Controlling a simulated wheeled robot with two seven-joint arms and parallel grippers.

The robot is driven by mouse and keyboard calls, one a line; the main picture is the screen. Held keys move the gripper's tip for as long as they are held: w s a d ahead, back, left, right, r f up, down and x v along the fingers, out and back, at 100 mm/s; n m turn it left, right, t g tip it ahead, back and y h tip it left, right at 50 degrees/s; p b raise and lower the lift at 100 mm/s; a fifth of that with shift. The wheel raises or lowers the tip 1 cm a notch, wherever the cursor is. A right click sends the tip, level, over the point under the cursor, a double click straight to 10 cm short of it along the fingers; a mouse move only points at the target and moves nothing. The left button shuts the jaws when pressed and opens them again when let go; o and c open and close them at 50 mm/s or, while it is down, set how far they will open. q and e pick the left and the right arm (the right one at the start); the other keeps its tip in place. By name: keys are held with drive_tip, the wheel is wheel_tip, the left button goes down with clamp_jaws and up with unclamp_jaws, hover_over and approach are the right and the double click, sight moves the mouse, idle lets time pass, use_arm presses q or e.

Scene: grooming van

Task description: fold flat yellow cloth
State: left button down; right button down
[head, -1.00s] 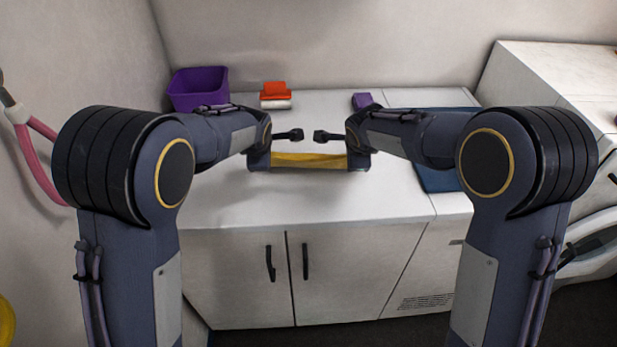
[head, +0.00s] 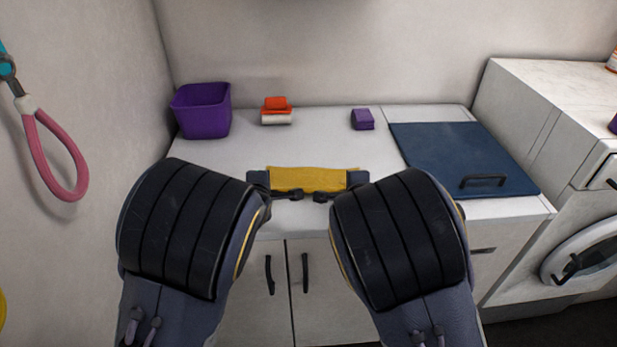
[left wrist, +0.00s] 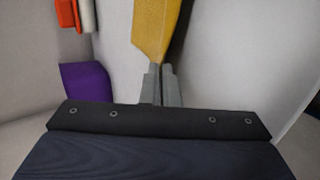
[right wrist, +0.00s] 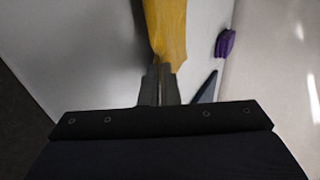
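The yellow cloth (head: 308,178) spans between my two grippers above the front part of the white counter in the head view. My left gripper (head: 273,184) holds its left end; in the left wrist view the fingers (left wrist: 161,72) are closed together on the cloth (left wrist: 155,28). My right gripper (head: 349,183) holds its right end; in the right wrist view the fingers (right wrist: 160,75) are closed on the cloth (right wrist: 166,28). The cloth's lower edge is partly hidden by my wrists.
A purple bin (head: 203,112) stands at the counter's back left. Folded orange and white cloths (head: 276,110) and a purple block (head: 362,119) lie along the back. A blue panel with a handle (head: 455,155) lies on the right. The counter middle behind the cloth is clear.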

use_arm(q)
drive_tip(key=c, duration=1.3)
unclamp_jaws()
use_arm(e)
drive_tip(key=c, duration=1.3)
unclamp_jaws()
use_arm(q)
drive_tip(key=s+r, duration=0.2)
drive_tip(key=r, duration=0.1)
drive_tip(key=s+r, duration=0.2)
drive_tip(key=r, duration=0.1)
drive_tip(key=s+r, duration=0.2)
drive_tip(key=r, duration=0.1)
use_arm(e)
drive_tip(key=s+r, duration=0.2)
drive_tip(key=r, duration=0.1)
drive_tip(key=s+r, duration=0.2)
drive_tip(key=r, duration=0.1)
drive_tip(key=s+r, duration=0.2)
drive_tip(key=r, duration=0.1)
